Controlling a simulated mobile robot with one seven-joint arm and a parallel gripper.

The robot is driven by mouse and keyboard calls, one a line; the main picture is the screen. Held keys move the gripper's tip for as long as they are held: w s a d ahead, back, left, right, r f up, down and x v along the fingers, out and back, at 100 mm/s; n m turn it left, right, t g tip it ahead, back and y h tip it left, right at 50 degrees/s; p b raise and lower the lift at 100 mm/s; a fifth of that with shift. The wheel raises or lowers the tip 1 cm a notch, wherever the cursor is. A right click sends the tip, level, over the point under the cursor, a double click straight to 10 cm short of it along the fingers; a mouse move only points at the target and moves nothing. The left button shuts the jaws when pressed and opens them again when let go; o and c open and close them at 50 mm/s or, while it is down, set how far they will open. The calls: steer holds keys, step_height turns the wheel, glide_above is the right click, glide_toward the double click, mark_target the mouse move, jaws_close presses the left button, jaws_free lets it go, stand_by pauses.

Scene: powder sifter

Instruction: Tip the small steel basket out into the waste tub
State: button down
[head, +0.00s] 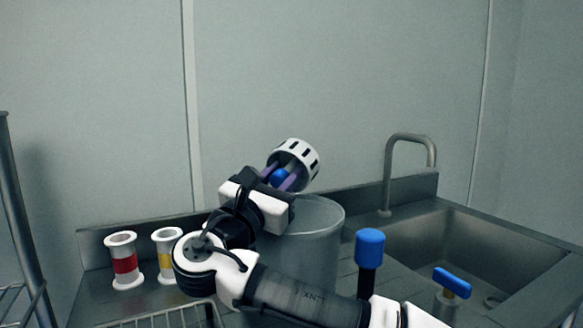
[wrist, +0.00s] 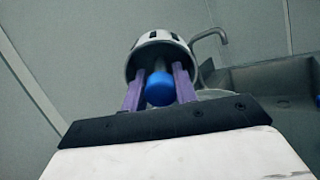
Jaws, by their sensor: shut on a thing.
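My gripper (head: 282,178) has purple fingers shut on the blue knob (wrist: 160,89) of the small steel basket (head: 303,154). The basket is pale with dark slots around its wall. It is tilted, and its dark open side faces back toward my gripper; it also shows in the wrist view (wrist: 160,46). I see no contents in it. A large grey cylindrical tub (head: 318,250), seemingly the waste tub, stands below and just right of my gripper. My arm hides its left part, and its inside is mostly hidden. The basket is held above its rim.
A red-banded spool-shaped jar (head: 124,262) and a yellow-banded one (head: 166,257) stand at left. A blue-topped post (head: 369,250) and a blue T-handle (head: 452,283) stand at front right. A sink (head: 470,250) with a tap (head: 409,140) is at right. A wire rack (head: 165,318) is in front.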

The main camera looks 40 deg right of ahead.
mark_target(292, 163)
steer(key=shift+r+y+p, duration=0.5)
steer(key=shift+p, duration=0.7)
steer(key=y+p, duration=0.1)
steer(key=p, duration=0.2)
steer(key=r+g+y+p, duration=0.1)
steer(key=y+p, duration=0.1)
steer(key=p, duration=0.2)
steer(key=shift+r, duration=0.15)
steer(key=shift+y+p, duration=0.5)
steer(key=shift+p, duration=0.25)
steer(key=shift+g, duration=0.4)
steer(key=y+p, duration=0.1)
steer(key=p, duration=0.2)
steer(key=shift+r+p, duration=0.35)
steer(key=y+p, duration=0.1)
steer(key=p, duration=0.4)
steer(key=r+g+y+p, duration=0.1)
steer(key=y+p, duration=0.1)
steer(key=p, duration=0.3)
steer(key=shift+r+g, duration=0.1)
steer(key=shift+g, duration=0.2)
steer(key=shift+r+y+p, duration=0.1)
steer(key=shift+y+p, duration=0.2)
steer(key=shift+p, duration=0.65)
